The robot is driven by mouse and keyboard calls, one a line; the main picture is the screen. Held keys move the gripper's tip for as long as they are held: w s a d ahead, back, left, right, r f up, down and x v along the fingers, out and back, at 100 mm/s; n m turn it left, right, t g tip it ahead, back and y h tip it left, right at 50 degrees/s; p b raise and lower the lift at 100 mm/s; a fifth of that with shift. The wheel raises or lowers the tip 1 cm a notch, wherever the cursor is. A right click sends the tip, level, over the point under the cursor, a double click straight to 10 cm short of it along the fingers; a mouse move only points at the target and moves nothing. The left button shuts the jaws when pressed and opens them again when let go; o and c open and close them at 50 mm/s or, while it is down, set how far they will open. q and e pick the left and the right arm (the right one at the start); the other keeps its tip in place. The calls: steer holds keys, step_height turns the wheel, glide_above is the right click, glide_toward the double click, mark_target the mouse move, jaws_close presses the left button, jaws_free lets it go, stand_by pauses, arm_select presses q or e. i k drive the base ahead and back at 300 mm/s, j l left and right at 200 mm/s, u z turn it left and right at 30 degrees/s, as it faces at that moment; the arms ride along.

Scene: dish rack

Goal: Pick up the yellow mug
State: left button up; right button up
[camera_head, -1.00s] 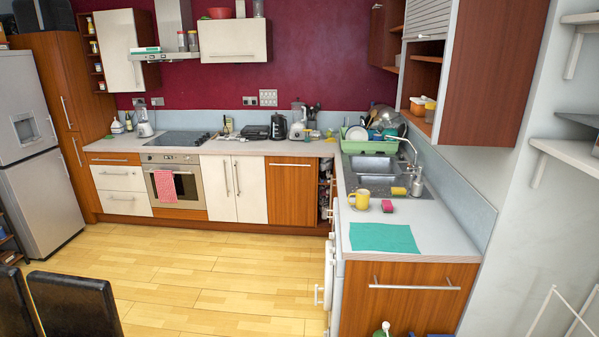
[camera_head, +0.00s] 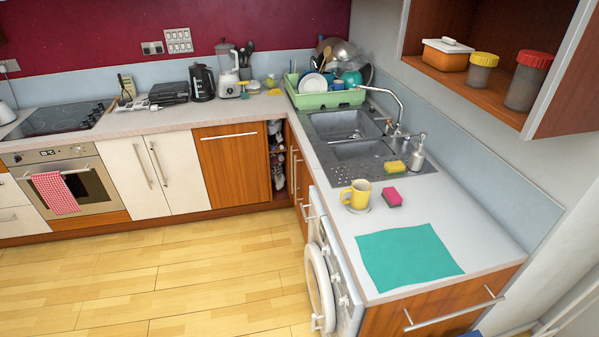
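The yellow mug (camera_head: 359,194) stands upright on the right-hand counter, on what looks like a small round coaster or saucer (camera_head: 356,210). Its handle points left in the picture, and it has a pale mark on its side. A pink sponge (camera_head: 392,197) lies just right of it. A teal cloth (camera_head: 408,257) lies flat in front of it, near the counter's front end. Neither of my grippers shows in the head view.
Behind the mug are the double sink (camera_head: 350,125) with its tap (camera_head: 396,120), a yellow sponge (camera_head: 396,167), a soap dispenser (camera_head: 417,153) and a green dish rack (camera_head: 325,99). An open washing machine door (camera_head: 318,285) juts left below the counter. The wooden floor (camera_head: 190,275) is clear.

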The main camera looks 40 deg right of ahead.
mark_target(355, 196)
steer(key=i+z, duration=0.15)
steer(key=i, duration=0.45)
steer(key=i+z, duration=0.2)
steer(key=i, duration=0.35)
steer(key=i+j+z, duration=0.15)
steer(key=i, duration=0.45)
steer(key=i+j+z, duration=0.15)
steer(key=i, duration=0.4)
steer(key=i+z, duration=0.2)
steer(key=z, duration=0.2)
steer(key=i+j+z, duration=0.1)
steer(key=i+z, duration=0.25)
steer(key=i+j+z, duration=0.1)
steer(key=z, duration=0.3)
steer(key=i+j+z, duration=0.2)
steer(key=z, duration=0.2)
